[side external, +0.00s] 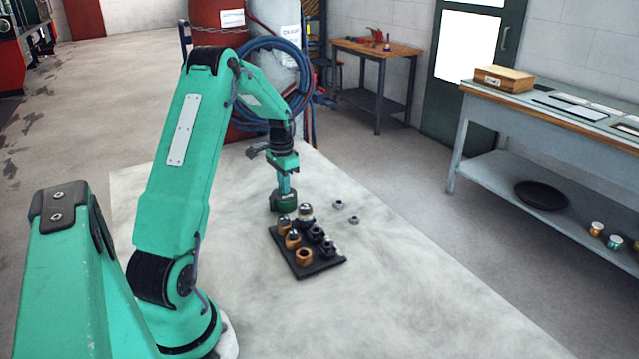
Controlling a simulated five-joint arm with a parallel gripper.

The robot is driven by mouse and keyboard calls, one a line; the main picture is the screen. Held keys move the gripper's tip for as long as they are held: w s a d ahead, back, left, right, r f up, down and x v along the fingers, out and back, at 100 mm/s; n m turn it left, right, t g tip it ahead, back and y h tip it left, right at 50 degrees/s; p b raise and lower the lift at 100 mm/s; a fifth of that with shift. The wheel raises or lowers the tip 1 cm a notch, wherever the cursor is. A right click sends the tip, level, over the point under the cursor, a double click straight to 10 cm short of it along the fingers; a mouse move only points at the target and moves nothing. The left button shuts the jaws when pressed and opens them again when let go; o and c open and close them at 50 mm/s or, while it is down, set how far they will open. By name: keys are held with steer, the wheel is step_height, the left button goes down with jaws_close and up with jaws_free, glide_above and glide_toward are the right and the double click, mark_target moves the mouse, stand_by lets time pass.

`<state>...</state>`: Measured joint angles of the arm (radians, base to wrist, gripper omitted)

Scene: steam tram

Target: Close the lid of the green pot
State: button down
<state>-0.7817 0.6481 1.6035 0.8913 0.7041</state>
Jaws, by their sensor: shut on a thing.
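The green pot (285,201) is a small dark green body on the pale floor patch, just behind the black tray. My gripper (284,187) points down right above it, with its fingers at the pot's top. The gripper is shut on the top of the pot. The fingers and the small size hide the lid's outline, so I cannot tell its angle or whether it is seated.
A black tray (327,266) with several brass and dark fittings lies close in front of the pot. Two small grey nuts (339,205) (354,219) lie to the right. The pale floor (420,300) is clear farther right. A workbench (560,115) stands at the right.

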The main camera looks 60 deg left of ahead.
steer(key=shift+d+r+m, duration=0.1)
steer(key=shift+d+m, duration=0.15)
steer(key=shift+m, duration=0.55)
steer(key=c, duration=1.5)
jaws_free()
steer(key=shift+r, duration=3.9)
steer(key=shift+d, duration=0.15)
